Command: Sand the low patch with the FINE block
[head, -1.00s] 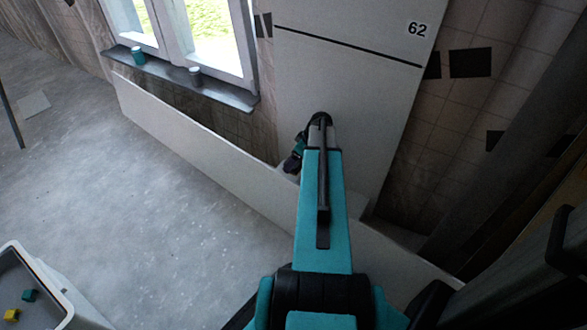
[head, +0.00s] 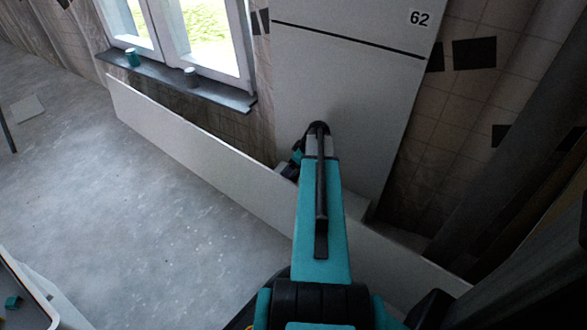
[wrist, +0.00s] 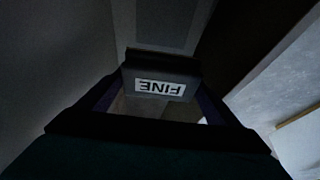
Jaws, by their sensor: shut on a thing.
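The FINE block (wrist: 160,78) is a dark block with a white label, upside down in the wrist view. My gripper (wrist: 158,100) is shut on it, one finger on each side. The arm reaches to the lower part of a tall pale panel (head: 345,85) marked 62, which stands against the wall. The low patch cannot be made out. Whether the block touches the panel cannot be told.
A long low white board (head: 190,155) runs along the wall under the window. The window sill (head: 180,78) holds a teal cup (head: 132,57) and a grey cup (head: 191,77). A tray (head: 38,300) with a teal cube (head: 13,302) is at lower left.

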